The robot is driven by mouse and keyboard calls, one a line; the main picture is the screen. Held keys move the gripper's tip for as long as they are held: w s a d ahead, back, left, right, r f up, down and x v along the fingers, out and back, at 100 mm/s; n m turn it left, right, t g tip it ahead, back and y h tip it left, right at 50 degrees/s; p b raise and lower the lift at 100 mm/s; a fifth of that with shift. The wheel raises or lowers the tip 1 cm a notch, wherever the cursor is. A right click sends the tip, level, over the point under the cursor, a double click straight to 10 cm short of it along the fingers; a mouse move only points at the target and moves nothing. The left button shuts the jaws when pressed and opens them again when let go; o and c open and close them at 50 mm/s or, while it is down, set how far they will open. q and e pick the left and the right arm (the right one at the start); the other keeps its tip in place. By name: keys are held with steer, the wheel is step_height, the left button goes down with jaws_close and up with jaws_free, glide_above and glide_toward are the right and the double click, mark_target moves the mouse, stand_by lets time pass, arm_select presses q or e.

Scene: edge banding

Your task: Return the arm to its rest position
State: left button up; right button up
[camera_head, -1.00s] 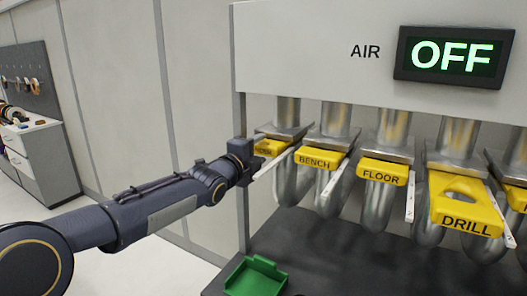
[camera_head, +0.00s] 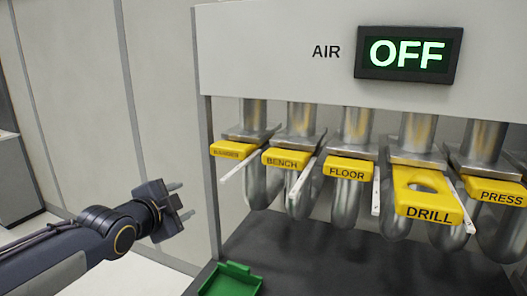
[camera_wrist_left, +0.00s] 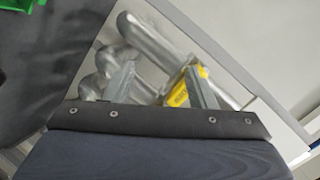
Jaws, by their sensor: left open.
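My left gripper (camera_head: 180,199) is at the left in the head view, left of the pipe rack and apart from it. Its two fingers are spread and nothing is between them. In the left wrist view the open fingers (camera_wrist_left: 156,84) show against the pipes. A yellow handle (camera_wrist_left: 178,92) shows beyond them, beside the right finger. My right gripper is in neither view.
Yellow handles labelled BENCH (camera_head: 285,158), FLOOR (camera_head: 348,169), DRILL (camera_head: 428,198) and PRESS (camera_head: 497,191) hang under the white panel (camera_head: 270,40). The AIR display (camera_head: 407,54) reads OFF. A green tray (camera_head: 232,280) lies on the dark surface below. Bare wall stands left of the rack.

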arm_select(q)
steer(key=s+f+n+g, duration=0.4)
steer(key=s+f+n, duration=0.4)
steer(key=s, duration=0.7)
steer(key=s+f+n+g, duration=0.4)
steer(key=s+f+n, duration=0.4)
steer(key=s, duration=0.7)
step_height(320, 180, down, 3)
steer(key=shift+s+d+r+h, duration=0.1)
steer(key=shift+s+d+h, duration=0.05)
steer(key=shift+d+h, duration=0.25)
steer(key=shift+a, duration=0.1)
